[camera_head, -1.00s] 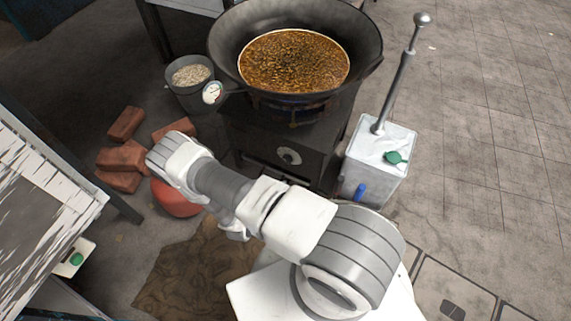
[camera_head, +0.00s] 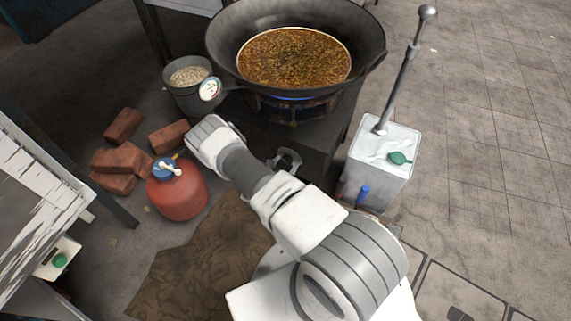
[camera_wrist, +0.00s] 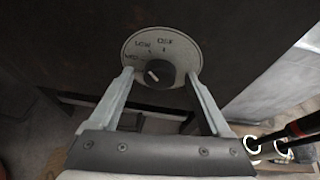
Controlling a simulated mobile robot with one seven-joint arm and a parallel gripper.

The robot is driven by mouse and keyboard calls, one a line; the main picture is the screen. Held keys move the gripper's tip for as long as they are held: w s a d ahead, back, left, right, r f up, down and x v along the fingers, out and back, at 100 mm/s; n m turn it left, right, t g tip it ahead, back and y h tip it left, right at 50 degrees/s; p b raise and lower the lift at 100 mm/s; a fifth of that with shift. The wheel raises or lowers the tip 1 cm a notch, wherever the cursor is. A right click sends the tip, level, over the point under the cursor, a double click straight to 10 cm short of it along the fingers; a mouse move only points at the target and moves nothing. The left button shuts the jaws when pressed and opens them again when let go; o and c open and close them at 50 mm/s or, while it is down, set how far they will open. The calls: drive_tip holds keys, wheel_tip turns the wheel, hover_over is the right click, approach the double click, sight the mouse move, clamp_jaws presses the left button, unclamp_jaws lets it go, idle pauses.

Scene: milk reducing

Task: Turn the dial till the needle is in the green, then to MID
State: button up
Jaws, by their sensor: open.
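The dial (camera_wrist: 160,73) is a dark round knob with a light pointer mark, on a pale oval plate (camera_wrist: 146,42) with small markings that I cannot read surely. My gripper (camera_wrist: 160,80) is open, with one finger on each side of the knob; I cannot tell whether they touch it. In the head view my gripper (camera_head: 287,158) is at the stove front, partly hidden by my arm. The gauge (camera_head: 210,88) is a small white round face at the wok's left rim; its needle is too small to read. The wok (camera_head: 230,40) holds bubbling brown liquid.
A blue glow (camera_head: 290,99) shows under the wok. A metal can with a tall lever (camera_head: 382,165) stands right of the stove. A red gas bottle (camera_head: 178,195), bricks (camera_head: 122,160) and a grey bucket (camera_head: 190,95) are at the left.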

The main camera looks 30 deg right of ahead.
drive_tip(key=shift+c, duration=0.2)
clamp_jaws()
drive_tip(key=shift+a+g, duration=0.1)
drive_tip(key=shift+g, duration=0.2)
drive_tip(key=shift+a+n+g+h, duration=0.1)
drive_tip(key=shift+n+g+h, duration=0.3)
drive_tip(key=shift+n, duration=0.5)
drive_tip(key=shift+w+n+g+h, duration=0.15)
drive_tip(key=shift+n+g+h, duration=0.65)
drive_tip(key=shift+n, duration=0.9)
drive_tip(key=shift+o, duration=0.2)
unclamp_jaws()
